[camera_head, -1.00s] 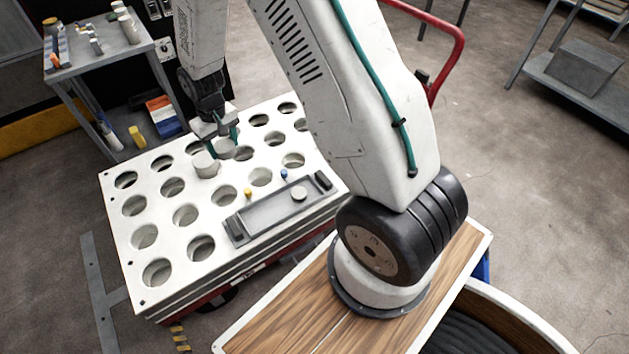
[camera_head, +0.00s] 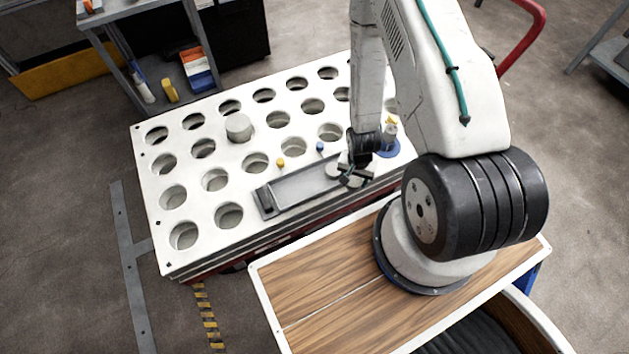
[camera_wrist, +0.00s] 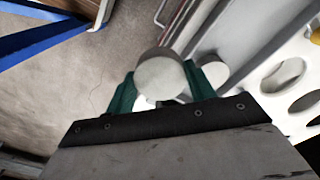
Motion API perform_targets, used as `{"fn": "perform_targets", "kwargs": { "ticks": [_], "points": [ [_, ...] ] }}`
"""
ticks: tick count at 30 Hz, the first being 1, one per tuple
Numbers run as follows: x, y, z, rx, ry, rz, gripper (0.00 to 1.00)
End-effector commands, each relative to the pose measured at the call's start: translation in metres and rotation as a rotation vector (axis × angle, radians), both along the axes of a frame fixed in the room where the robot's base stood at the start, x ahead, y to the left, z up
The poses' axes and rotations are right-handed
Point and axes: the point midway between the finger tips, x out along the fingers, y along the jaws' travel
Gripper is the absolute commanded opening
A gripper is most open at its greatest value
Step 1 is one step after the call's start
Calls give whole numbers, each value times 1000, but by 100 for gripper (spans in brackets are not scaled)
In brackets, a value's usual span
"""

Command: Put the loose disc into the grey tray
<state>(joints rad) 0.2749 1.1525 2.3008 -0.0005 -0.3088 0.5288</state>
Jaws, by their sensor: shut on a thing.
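My gripper (camera_head: 355,175) hangs over the right end of the grey tray (camera_head: 300,188), which lies along the near edge of the white holed board. In the wrist view its green fingers (camera_wrist: 160,92) are shut on a pale grey disc (camera_wrist: 160,78), held by its sides with one round face toward the camera. Another pale disc (camera_head: 338,170) lies in the tray just left of my gripper; a pale disc also shows beside the right finger in the wrist view (camera_wrist: 214,70). In the head view the held disc is mostly hidden.
A light grey cylinder (camera_head: 239,128) stands on the white board (camera_head: 150,205) among its holes. A yellow peg (camera_head: 281,162) and a blue peg (camera_head: 320,147) stand behind the tray. A blue round base (camera_head: 391,150) with a small item on it is right of my gripper.

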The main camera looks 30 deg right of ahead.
Motion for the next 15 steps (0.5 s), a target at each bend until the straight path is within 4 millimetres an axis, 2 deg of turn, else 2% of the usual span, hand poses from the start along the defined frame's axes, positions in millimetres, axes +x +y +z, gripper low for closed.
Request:
{"fn": "perform_targets", "kwargs": {
  "ticks": [1,3,6,8,15],
  "points": [
    [-13,0,-7,1,4,-34,26],
    [-24,-1,-13,1,2,-66,26],
    [-24,2,-16,-1,-3,-86,26],
    [-17,8,-18,-2,-6,-87,26],
    [34,44,-23,-2,-7,-84,26]
  ]
}}
